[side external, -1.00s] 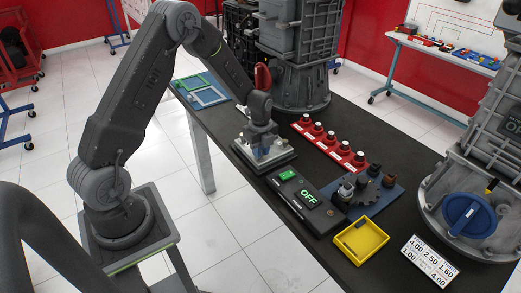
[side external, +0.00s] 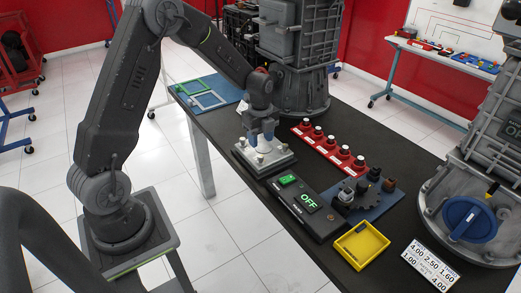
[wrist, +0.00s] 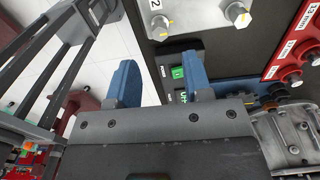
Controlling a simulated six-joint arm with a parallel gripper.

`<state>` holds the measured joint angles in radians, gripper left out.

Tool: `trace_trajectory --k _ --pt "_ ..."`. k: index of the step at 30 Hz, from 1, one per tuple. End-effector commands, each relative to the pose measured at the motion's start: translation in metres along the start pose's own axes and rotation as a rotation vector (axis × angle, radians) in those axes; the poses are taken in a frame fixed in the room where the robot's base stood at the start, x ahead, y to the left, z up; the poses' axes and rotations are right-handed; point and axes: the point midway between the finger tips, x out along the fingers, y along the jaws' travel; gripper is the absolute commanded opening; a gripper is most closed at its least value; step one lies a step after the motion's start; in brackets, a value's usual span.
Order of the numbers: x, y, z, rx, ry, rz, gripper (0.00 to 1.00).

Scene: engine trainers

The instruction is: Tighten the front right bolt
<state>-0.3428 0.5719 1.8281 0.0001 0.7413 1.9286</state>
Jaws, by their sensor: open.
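The light metal plate (side external: 272,162) with bolts at its corners sits on a dark base on the black table. A near bolt (side external: 260,159) stands upright at its edge in the side view. The wrist view shows part of the plate (wrist: 195,8) at the top, with two silver hex bolts, one left (wrist: 160,26) and one right (wrist: 237,13), each with a yellow mark. Which is the front right bolt I cannot tell. My gripper (side external: 262,137) is over the plate; its blue fingers (wrist: 160,82) are apart in the wrist view, with no bolt between them.
A control box (side external: 305,205) reading OFF stands in front of the plate. A red strip (side external: 328,150) of several sockets lies to the right, with a blue gear tray (side external: 375,205) and yellow tray (side external: 361,245) nearer.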

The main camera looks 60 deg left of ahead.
Motion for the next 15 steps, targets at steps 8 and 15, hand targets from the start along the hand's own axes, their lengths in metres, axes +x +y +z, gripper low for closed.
trace_trajectory --k 8,15 --pt "-0.054 -0.001 0.0 0.0 -0.001 -0.003 0.46" --pt "-0.071 0.0 0.0 0.0 0.0 0.001 0.46"
